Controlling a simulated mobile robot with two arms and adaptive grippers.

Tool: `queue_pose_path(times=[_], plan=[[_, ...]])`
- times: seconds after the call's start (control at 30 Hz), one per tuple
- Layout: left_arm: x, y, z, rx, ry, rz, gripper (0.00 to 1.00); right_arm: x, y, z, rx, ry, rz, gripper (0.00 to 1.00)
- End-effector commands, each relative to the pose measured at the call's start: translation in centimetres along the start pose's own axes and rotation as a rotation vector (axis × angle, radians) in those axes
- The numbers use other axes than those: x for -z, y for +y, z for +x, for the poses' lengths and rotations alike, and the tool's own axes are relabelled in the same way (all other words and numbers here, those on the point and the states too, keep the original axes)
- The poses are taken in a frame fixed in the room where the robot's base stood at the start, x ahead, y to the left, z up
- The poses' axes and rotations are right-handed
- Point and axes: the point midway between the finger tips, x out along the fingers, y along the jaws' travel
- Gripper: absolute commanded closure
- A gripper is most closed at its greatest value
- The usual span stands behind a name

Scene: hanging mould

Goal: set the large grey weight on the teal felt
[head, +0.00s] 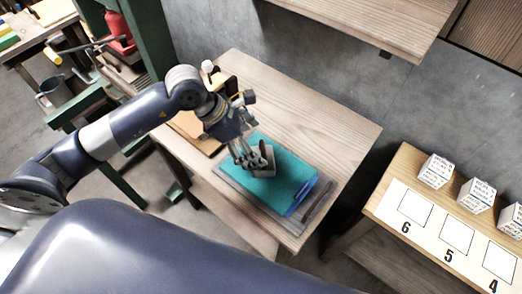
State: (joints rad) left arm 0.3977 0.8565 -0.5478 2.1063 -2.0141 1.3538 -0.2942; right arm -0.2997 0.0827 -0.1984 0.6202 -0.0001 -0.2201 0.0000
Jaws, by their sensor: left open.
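The teal felt (293,168) lies on a grey board on the wooden table, turned at an angle. The large grey weight (264,163) is on or just above the felt's left part; I cannot tell whether it touches the felt. My left gripper (247,158) is open, with its fingers down at the weight's left side. The fingers partly hide the weight. My right gripper is not in view.
A blue item (302,197) lies at the felt's right edge. A wooden board (194,128) lies behind my left gripper. The table (310,108) is clear toward the back right. A bench (405,188) at right holds white printed cubes (435,170) and numbered squares.

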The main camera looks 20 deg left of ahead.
Motion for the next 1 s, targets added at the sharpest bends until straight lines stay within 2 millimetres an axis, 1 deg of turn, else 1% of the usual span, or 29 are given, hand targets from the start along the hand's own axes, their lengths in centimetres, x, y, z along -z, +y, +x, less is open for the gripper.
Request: queue_pose_path(times=[0.03, 0.2, 0.3, 0.4, 0.53, 1.0], plan=[[0.2, 0.0, -1.0, -0.004, 0.003, 0.005, 0.09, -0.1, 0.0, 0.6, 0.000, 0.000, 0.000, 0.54], [0.2, 0.1, -4.3, -0.003, 0.002, 0.003, 0.09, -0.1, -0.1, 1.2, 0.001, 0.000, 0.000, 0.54], [0.1, 0.0, -5.6, -0.002, 0.002, 0.001, 0.09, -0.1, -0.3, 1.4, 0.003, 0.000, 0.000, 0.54], [0.1, 0.0, -6.3, 0.000, 0.002, 0.000, 0.09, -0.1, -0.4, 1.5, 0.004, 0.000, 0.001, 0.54], [0.0, -0.1, -6.7, 0.002, 0.001, 0.000, 0.09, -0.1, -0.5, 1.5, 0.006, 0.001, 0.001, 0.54], [-0.1, -0.2, -6.6, 0.007, -0.006, -0.001, 0.09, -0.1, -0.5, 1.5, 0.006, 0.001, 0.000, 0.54]])
